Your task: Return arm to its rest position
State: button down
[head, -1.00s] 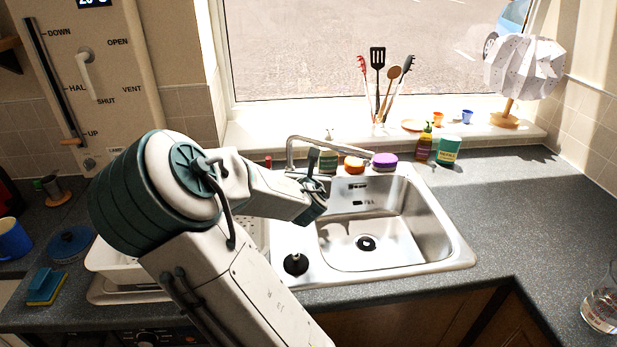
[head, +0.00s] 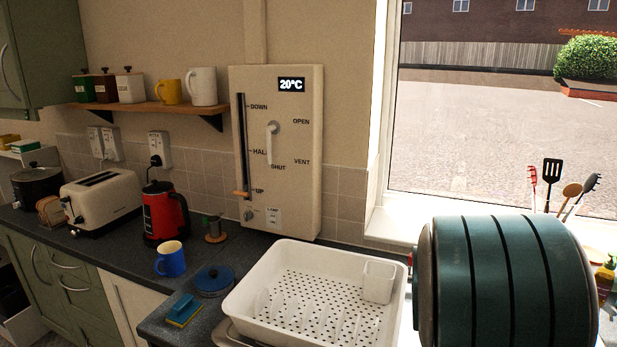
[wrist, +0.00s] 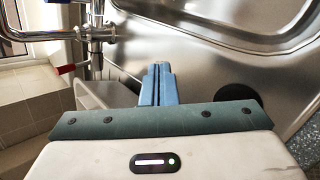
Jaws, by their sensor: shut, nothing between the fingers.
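My gripper (wrist: 158,84) shows in the wrist view as two blue fingers pressed together, with nothing between them. It points toward the steel sink (wrist: 185,28), and I cannot tell its distance from it. In the head view the large dark green, ribbed part of my arm (head: 510,280) fills the lower right. It hides the sink there, and my gripper is out of sight in that view.
In the wrist view a chrome tap (wrist: 45,33) is at the upper left. In the head view a white dish rack (head: 250,320) stands left of my arm, a wall control panel (head: 300,215) behind it. A blue mug (head: 170,262) and red kettle (head: 160,220) stand further left.

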jog(key=s+a+r+m+g+y, duration=0.2)
jog(key=s+a+r+m, duration=0.3)
jog(key=s, duration=0.5)
jog(key=s+a+r+m+g+y, duration=0.2)
jog(key=s+a+r+m, duration=0.3)
jog(key=s+a+m, duration=0.5)
jog(key=shift+m, duration=0.9)
jog(key=shift+s, duration=0.1)
